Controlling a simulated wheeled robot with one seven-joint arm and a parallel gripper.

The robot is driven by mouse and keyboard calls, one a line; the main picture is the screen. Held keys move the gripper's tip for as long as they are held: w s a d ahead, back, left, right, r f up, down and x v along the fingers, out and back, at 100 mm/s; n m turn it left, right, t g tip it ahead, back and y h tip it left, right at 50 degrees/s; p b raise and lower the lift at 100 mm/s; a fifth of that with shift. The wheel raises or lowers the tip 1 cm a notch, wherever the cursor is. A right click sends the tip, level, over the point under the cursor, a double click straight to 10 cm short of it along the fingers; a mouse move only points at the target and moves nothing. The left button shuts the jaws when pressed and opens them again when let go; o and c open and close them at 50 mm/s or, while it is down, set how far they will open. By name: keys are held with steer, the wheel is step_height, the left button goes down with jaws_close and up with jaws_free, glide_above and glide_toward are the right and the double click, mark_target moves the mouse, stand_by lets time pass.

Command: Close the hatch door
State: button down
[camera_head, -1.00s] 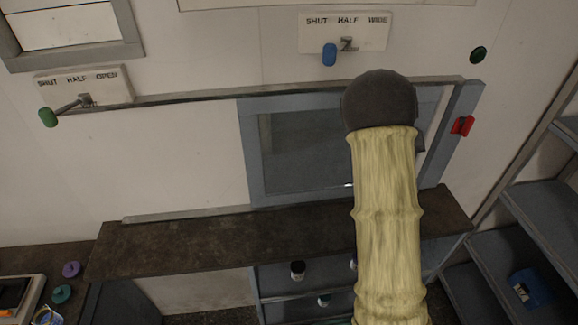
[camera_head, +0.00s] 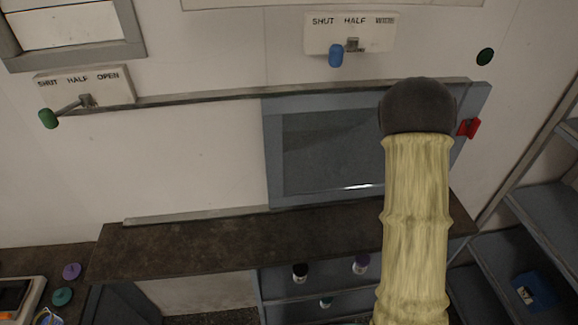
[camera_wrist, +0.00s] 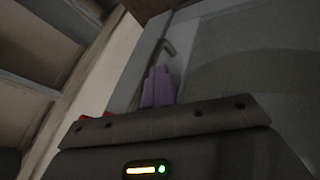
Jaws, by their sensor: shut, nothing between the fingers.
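The hatch door (camera_head: 274,155) is a grey-blue framed panel with a dark pane, hanging under a long wall rail. Its left edge and most of its pane show in the head view. My arm covers part of its right side, so I cannot tell there whether it meets the right jamb (camera_head: 470,125). In the wrist view my gripper (camera_wrist: 158,88) shows as purple fingers, shut and empty, close to the door frame. A small hooked metal piece (camera_wrist: 169,47) is just beyond the fingertips; contact is unclear. The head view hides the gripper behind the arm.
A dark ledge (camera_head: 180,248) runs below the hatch, with shelves holding small bottles under it. A red fitting (camera_head: 468,128) is on the right jamb. Lever plates with a blue knob (camera_head: 336,56) and a green knob (camera_head: 48,119) are on the wall. Grey shelving (camera_head: 545,215) stands at right.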

steer(key=s+a+r+b, duration=0.3)
steer(key=a+r+b, duration=0.1)
steer(key=a+r, duration=0.4)
steer(key=shift+s+a, duration=0.3)
steer(key=shift+a, duration=0.1)
steer(key=s+a+f+y, duration=0.2)
steer(key=s+a, duration=0.3)
steer(key=s, duration=0.3)
steer(key=s+a+f+n+g+y, duration=0.1)
steer(key=s+a+f+y, duration=0.1)
steer(key=s+a+f, duration=0.3)
steer(key=s+a+f+y, duration=0.2)
steer(key=s+a, duration=0.3)
steer(key=s, duration=0.7)
steer(key=shift+s+f+n+g, duration=0.4)
steer(key=shift+f, duration=0.45)
